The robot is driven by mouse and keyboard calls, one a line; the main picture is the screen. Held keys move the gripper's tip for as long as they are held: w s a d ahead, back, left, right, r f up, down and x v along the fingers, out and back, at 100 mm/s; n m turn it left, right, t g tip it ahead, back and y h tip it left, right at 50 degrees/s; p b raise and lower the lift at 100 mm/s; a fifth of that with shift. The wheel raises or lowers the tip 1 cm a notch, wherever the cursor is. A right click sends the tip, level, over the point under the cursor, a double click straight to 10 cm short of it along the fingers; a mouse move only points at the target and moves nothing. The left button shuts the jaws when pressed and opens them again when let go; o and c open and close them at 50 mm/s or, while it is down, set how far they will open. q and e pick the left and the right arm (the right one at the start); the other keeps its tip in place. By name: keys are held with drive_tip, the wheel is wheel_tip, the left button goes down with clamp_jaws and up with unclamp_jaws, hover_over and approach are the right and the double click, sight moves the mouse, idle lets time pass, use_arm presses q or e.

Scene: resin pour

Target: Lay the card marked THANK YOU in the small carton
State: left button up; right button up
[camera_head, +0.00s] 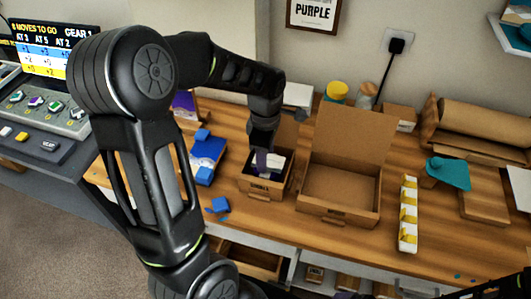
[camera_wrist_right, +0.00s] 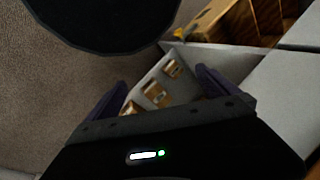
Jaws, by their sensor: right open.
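The small carton (camera_head: 262,190) stands open on the wooden bench, with a label on its front. My left gripper (camera_head: 261,160) reaches down into its opening from above. A white card-like piece (camera_head: 273,160) shows beside the fingers at the carton's mouth, with something dark below it. I cannot read any THANK YOU marking, and the fingers and wrist hide part of the inside. I cannot tell whether the left fingers are shut on the white piece. My right gripper (camera_wrist_right: 161,77) is open and empty in the right wrist view, away from the carton, above the floor and a low shelf.
A larger open carton (camera_head: 339,213) stands right of the small one, empty. A white strip with yellow pieces (camera_head: 408,213) lies further right, near a teal cloth (camera_head: 448,173). Blue items (camera_head: 206,160) lie left of the small carton. A control console (camera_head: 42,115) is at far left.

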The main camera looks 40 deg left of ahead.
use_arm(q)
drive_tip(key=shift+f, duration=0.2)
drive_tip(key=o, duration=1)
drive_tip(key=shift+r, duration=0.1)
wheel_tip(320, 180, up, 8)
drive_tip(key=p, duration=0.6)
